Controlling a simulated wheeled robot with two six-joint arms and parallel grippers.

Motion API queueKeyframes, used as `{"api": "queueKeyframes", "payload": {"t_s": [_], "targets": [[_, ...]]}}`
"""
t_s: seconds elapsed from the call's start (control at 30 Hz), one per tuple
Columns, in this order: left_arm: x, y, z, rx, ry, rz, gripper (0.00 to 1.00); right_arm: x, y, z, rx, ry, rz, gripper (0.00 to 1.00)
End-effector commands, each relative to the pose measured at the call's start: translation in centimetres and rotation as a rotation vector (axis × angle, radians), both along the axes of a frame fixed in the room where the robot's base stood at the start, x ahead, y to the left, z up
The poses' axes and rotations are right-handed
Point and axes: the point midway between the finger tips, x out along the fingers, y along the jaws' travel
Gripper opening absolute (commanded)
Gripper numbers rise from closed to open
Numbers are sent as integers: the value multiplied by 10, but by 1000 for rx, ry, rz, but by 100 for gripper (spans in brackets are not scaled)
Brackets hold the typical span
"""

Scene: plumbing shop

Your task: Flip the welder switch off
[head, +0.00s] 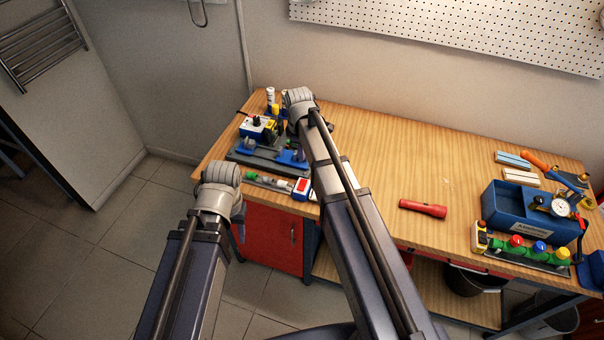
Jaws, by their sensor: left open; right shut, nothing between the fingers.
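A small blue and white unit with a red switch (302,187) sits at the front edge of the bench, left of its middle. Another blue and white box with a red part (253,126) stands further back at the left. I cannot tell from this view which is the welder, nor the switch position. My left gripper (239,228) is open and empty, in front of the bench's left front edge, mostly hidden by its wrist. My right gripper (291,133) is shut and empty above the back left of the bench, beside the rear box; its fingertips are hard to see.
The wooden workbench (375,150) is clear in its middle. A grey tray (262,162) with blue fittings lies at the left. A red flashlight (423,208) lies near the front. A blue toolbox (515,212) and a rack of coloured valves (520,253) stand at the right.

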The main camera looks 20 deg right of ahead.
Motion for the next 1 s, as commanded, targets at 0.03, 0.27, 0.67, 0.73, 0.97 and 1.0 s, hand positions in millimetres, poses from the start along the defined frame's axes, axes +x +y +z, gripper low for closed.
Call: {"api": "queueKeyframes", "payload": {"t_s": [0.03, 0.27, 0.67, 0.73, 0.97, 1.0], "targets": [[0, 0, 0, 0, 0, 0, 50, 0, 0, 0, 0, 0, 0, 0], [0, 0, -7, 0, 0, -1, 50, 1, 0, -7, 0, 0, -1, 0], [0, 0, -51, 2, 0, -10, 50, 5, -3, -51, 0, 0, -1, 0], [0, 0, -61, 2, 1, -12, 50, 6, -3, -61, 0, 0, -1, 0], [0, 0, -93, 3, 1, -14, 50, 9, -5, -93, 0, 0, -1, 0], [0, 0, -98, 3, 1, -14, 50, 10, -6, -98, 0, 0, -1, 0]]}}
